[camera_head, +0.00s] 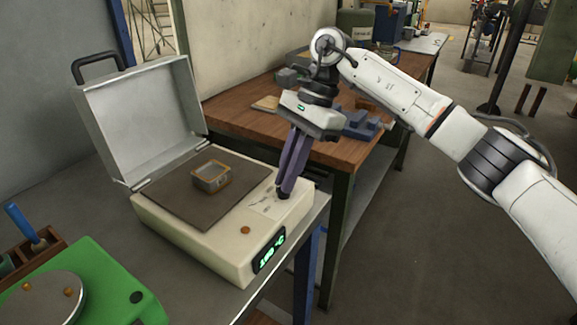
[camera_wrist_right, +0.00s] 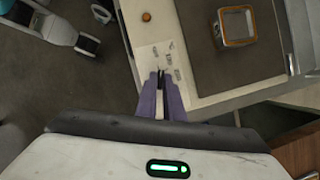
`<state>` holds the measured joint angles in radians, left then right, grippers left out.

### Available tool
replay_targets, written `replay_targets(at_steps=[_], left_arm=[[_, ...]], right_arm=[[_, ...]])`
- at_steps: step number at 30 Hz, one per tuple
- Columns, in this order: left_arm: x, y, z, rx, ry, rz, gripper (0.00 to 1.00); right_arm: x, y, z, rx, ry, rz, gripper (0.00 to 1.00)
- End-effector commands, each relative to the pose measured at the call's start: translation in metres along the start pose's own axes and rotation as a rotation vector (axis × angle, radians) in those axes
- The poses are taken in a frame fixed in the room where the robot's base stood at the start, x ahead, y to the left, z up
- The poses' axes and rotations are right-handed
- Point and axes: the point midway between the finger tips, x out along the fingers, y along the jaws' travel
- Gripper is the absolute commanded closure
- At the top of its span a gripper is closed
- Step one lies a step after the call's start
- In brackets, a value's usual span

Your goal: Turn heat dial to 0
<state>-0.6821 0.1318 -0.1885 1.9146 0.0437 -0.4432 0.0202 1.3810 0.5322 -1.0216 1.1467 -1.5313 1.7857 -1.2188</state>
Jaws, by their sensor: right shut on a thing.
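The billet furnace (camera_head: 190,239) is a cream box on the grey table with its lid (camera_head: 145,115) open. Its display (camera_head: 269,251) glows green and seems to read 100 °C. The heat dial (camera_head: 283,194) is a small dark knob on the white label plate (camera_head: 266,206), mostly hidden by my fingers. My right gripper (camera_head: 285,190) points down over that corner and is shut on the dial. In the right wrist view my gripper (camera_wrist_right: 161,78) has its purple fingers close together over the label.
A small square metal mould (camera_head: 211,177) sits on the furnace's dark plate (camera_head: 180,198). A green device (camera_head: 95,290) with a round metal plate stands at front left. A wooden workbench (camera_head: 232,121) with a purple-grey vise (camera_head: 358,125) stands behind. Open floor lies to the right.

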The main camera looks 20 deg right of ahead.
Motion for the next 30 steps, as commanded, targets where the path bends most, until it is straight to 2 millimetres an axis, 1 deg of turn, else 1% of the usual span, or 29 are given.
replay_targets(at_steps=[1,6,12,29,30], left_arm=[[-0.0034,-0.0003,-0.0006,0.000,-0.003,-0.001,0.69],[-0.0070,-0.0002,-0.0010,-0.001,-0.004,0.000,0.69],[-0.0092,0.0002,-0.0029,-0.001,-0.005,0.000,0.69],[-0.0099,0.0015,-0.0034,0.001,-0.007,0.002,0.69],[-0.0100,0.0016,-0.0036,0.001,-0.007,0.002,0.69]], right_arm=[[-0.0008,-0.0003,0.0014,-0.031,0.001,0.017,1.00],[0.0002,-0.0009,0.0010,-0.123,0.001,0.055,1.00],[0.0008,-0.0015,0.0008,-0.191,0.001,0.082,1.00],[0.0020,-0.0014,0.0003,-0.224,0.002,0.096,1.00],[0.0020,-0.0013,0.0003,-0.224,0.002,0.096,0.91]])
